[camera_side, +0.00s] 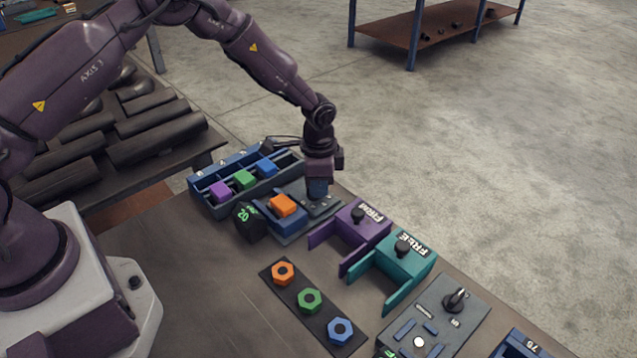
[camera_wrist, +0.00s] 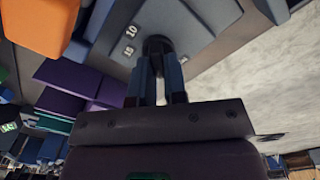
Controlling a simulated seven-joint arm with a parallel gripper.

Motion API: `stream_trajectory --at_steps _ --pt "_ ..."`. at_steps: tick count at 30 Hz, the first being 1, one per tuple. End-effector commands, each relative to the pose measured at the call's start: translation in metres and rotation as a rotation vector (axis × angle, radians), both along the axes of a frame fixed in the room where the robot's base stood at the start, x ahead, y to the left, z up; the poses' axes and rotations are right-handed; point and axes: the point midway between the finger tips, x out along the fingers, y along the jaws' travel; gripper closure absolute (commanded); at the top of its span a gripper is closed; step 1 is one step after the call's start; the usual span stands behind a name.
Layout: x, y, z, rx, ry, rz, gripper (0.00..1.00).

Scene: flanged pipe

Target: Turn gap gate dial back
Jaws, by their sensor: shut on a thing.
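My gripper (camera_side: 318,192) points down over a dark grey plate (camera_side: 328,208) behind the blue fixture. In the wrist view its two fingers (camera_wrist: 158,84) are closed on a round black dial (camera_wrist: 157,45). The plate (camera_wrist: 185,22) there has small number marks, one reading 10 and another probably 15. The dial's pointer direction is hidden by the fingers, and in the side view the gripper hides the dial. An orange block (camera_side: 283,205) sits in the blue fixture (camera_side: 277,220) just left of the gripper. A dark box with a green display (camera_side: 245,215) appears to read 20.
A blue tray (camera_side: 215,207) with purple, green and blue blocks stands behind left. Purple (camera_side: 362,228) and teal (camera_side: 405,265) fixtures with black knobs stand to the right. A strip with three hex nuts (camera_side: 310,300) and a grey control panel (camera_side: 435,320) lie nearer.

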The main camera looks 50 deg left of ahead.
Motion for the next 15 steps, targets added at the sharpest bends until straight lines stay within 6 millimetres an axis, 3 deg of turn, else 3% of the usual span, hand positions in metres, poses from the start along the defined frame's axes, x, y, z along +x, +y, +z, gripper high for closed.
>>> stream_trajectory --at_steps 7,8,11,15 --pt "0.0002 0.0002 0.001 0.001 0.0 -0.001 1.0" --pt "0.0002 0.0002 0.001 0.001 0.0 -0.001 0.85" --pt "0.0002 0.0002 0.0009 0.001 0.0 -0.001 0.62" --pt "0.0001 0.0001 0.0005 0.0 0.0 -0.001 0.62"
